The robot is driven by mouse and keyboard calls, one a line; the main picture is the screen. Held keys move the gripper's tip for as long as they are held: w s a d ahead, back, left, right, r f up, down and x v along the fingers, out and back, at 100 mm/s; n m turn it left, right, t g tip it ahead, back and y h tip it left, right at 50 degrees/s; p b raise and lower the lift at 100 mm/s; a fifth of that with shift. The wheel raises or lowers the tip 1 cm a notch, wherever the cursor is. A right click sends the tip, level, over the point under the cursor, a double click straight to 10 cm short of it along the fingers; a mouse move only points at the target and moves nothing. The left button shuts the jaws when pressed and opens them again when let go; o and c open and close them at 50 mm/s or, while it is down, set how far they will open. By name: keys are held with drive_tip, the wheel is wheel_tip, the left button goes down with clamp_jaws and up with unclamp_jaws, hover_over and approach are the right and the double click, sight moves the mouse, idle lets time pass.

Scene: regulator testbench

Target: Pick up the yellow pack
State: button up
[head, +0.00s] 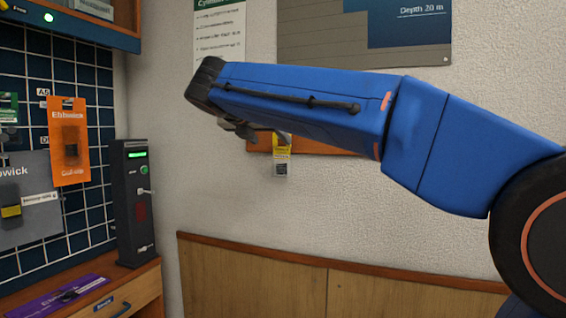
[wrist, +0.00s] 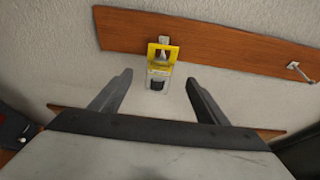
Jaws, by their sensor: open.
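The yellow pack (wrist: 161,56) hangs from a hook on a wooden wall board in the wrist view. It has a yellow top and a clear lower part with a dark item inside. In the head view the pack (head: 282,158) shows below my blue arm, its top partly hidden. My gripper (wrist: 160,85) is open, with one finger on each side of the pack's line. The pack appears centred between the fingers and beyond their tips. I see no contact. In the head view my gripper (head: 238,128) is mostly hidden under the arm.
The wooden board (wrist: 230,47) carries another, empty hook (wrist: 294,68) at the right. In the head view, a pegboard with an orange pack (head: 68,140) and a black device (head: 134,200) stand at the left. A purple pack (head: 70,296) lies on the bench. Wood panelling (head: 330,285) lines the lower wall.

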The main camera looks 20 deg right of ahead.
sight(280, 150)
drive_tip(key=x, duration=1.1)
drive_tip(key=shift+s+f, duration=0.1)
drive_tip(key=shift+f, duration=0.1)
drive_tip(key=c, duration=1.1)
